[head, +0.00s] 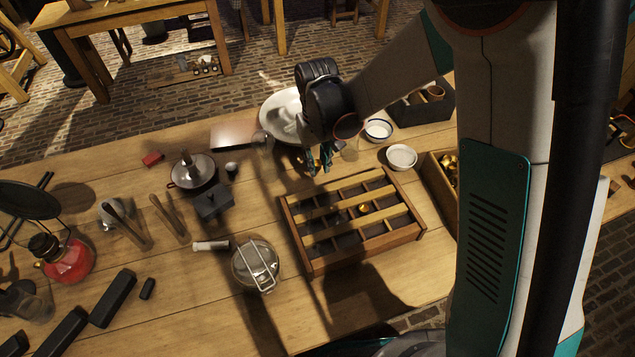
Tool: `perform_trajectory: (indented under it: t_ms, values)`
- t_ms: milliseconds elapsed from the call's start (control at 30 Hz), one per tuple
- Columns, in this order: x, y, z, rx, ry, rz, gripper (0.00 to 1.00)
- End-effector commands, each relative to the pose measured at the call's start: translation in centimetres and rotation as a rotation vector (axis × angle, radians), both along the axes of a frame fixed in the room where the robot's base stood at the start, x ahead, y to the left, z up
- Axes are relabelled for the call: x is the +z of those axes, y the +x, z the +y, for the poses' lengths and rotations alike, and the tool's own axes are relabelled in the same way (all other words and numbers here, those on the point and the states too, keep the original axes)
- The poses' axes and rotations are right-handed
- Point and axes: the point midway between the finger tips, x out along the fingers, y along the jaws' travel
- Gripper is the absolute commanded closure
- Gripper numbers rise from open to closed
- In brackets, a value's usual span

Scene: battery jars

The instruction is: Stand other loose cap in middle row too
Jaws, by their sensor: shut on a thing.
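The wooden tray (307,262) with dividers stands on the bench at centre, its rows marked off by pale slats. A small brass cap (363,208) shows in the tray near the middle. My gripper (319,168) points down by the tray's far left corner. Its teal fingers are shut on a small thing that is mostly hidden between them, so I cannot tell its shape. No other loose cap can be made out clearly on the bench.
A large white bowl (275,113) is behind my gripper. Two small white dishes (402,156) (379,129) and a dark box (425,105) stand to the right. A wooden crate (437,188) is beside the tray. A lidded glass jar (254,267) stands left of the tray.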

Motion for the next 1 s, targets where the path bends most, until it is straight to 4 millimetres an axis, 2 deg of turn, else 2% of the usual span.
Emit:
perform_trajectory:
  t_ms: [33,100,367,600,1000]
  values:
    - [-1.2,0.0,0.0,0.000,0.000,0.000,0.91]
    - [-2.2,0.0,0.0,0.000,0.000,0.000,0.91]
    - [-3.7,0.0,0.0,0.000,0.000,0.000,0.91]
    - [-7.1,0.0,0.0,0.000,0.000,0.000,0.91]
    - [-7.5,0.0,0.0,0.000,0.000,0.000,0.91]
